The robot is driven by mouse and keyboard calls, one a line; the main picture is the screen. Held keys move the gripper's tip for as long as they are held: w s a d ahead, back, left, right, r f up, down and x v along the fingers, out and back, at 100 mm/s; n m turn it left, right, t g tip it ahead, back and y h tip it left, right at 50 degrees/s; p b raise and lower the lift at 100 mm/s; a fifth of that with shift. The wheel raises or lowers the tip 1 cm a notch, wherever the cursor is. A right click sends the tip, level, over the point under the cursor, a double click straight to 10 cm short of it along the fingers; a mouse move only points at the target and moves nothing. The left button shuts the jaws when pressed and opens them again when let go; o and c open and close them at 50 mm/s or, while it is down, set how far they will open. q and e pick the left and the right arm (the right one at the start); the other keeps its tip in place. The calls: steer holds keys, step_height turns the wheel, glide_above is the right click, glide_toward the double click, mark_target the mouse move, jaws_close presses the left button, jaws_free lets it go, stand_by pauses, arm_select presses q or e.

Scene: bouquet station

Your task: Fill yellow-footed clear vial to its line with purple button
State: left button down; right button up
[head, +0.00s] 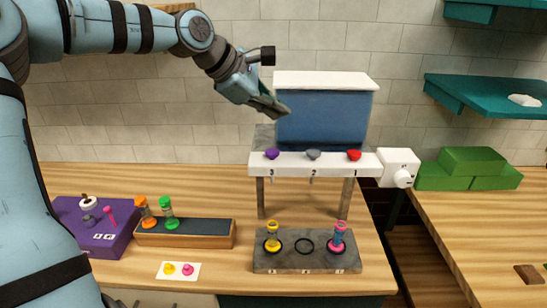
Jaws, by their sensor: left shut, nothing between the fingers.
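The yellow-footed vial (272,234) stands upright at the left ring of the grey slab (320,263), below the dispenser. It is too small to make out its line or any fill level. The purple button (271,154) is the leftmost of three on the dispenser's white ledge (315,169). My left gripper (284,111) is shut and empty. In the picture it is above and slightly right of the purple button, apart from it, in front of the blue tank's (325,118) left edge. My right gripper is not in view.
A grey button (313,154) and a red button (354,155) share the ledge. A pink-footed vial (338,238) stands at the right ring; the middle ring (304,246) is empty. Orange (145,212) and green (167,212) vials stand on a wooden rack (190,239) at left.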

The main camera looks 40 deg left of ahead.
mark_target(273, 153)
arm_select(q)
steer(key=f, duration=0.1)
steer(key=f+b, duration=0.2)
steer(key=f, duration=0.1)
steer(key=shift+w+a, duration=0.15)
steer(key=shift+w, duration=0.15)
steer(key=shift+s+f+b, duration=0.2)
steer(key=shift+f+b, duration=0.3)
steer(key=shift+b, duration=0.15)
steer(key=shift+s+f+b, duration=0.2)
steer(key=shift+f+b, duration=0.25)
steer(key=shift+b, duration=0.15)
steer(key=shift+s+f+b, duration=0.2)
steer(key=shift+f+b, duration=0.1)
steer(key=shift+f, duration=0.05)
steer(key=shift+w, duration=0.25)
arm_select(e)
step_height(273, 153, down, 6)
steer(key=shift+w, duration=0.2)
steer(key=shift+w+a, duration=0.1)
arm_select(q)
steer(key=shift+s, duration=0.1)
steer(key=shift+f, duration=0.1)
steer(key=shift+f, duration=0.35)
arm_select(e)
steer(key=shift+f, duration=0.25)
